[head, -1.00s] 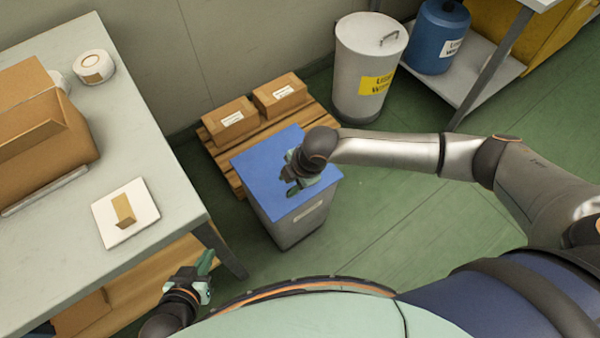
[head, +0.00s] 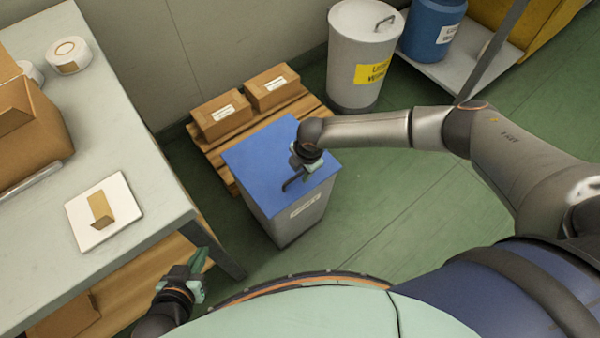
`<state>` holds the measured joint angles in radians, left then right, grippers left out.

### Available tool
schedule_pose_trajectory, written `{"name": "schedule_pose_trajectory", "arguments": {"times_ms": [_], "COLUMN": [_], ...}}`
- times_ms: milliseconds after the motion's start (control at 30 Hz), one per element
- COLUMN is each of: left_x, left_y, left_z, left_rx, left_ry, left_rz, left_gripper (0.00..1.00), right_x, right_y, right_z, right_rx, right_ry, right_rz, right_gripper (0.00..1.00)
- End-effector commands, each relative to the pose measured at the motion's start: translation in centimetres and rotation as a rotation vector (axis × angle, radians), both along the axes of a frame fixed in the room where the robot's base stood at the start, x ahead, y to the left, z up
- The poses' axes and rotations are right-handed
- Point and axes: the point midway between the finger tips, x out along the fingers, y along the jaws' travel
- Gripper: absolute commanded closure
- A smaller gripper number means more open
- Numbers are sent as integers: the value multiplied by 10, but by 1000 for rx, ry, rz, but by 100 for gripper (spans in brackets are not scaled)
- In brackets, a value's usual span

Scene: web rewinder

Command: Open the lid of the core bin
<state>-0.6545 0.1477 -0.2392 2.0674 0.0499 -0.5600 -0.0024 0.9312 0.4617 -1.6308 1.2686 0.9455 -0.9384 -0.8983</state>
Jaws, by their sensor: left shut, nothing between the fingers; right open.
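The core bin (head: 287,222) is a grey box with a label on its front and stands on the floor. Its flat blue lid (head: 258,158) is down. A dark bar handle (head: 291,182) shows on the lid toward its front right. My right gripper (head: 303,163) is open over the right part of the lid, close behind the handle. The wrist partly hides its fingers, and I cannot tell whether they touch the handle. My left gripper (head: 195,272) is shut and empty, low beside the table, away from the bin.
A wooden pallet with two cardboard boxes (head: 221,115) is right behind the bin. A grey drum (head: 352,86) stands farther back. The table (head: 150,190) with a white scale-like plate (head: 103,211) is at left. Green floor right of the bin is clear.

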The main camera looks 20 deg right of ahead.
Motion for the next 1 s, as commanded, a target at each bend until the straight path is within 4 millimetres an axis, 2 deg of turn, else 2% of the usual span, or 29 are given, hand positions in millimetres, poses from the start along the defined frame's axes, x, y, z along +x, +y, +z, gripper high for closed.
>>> {"name": "schedule_pose_trajectory", "arguments": {"times_ms": [133, 433, 833, 1000], "left_x": [-2, -5, -3, -1], "left_y": [2, 3, 3, 3], "left_z": [-4, -6, -5, -4], "left_rx": [3, 6, 5, 4], "left_ry": [3, 10, 4, 0], "left_rz": [2, 2, 3, 3], "left_gripper": [100, 100, 100, 100], "right_x": [2, 2, 2, 2], "right_y": [1, 1, 1, 1], "right_z": [-11, -11, -11, -11], "right_rx": [1, 1, 1, 1], "right_ry": [0, -1, -1, 0], "right_rz": [-1, -1, -1, -1], "right_gripper": [55, 55, 100, 100]}}
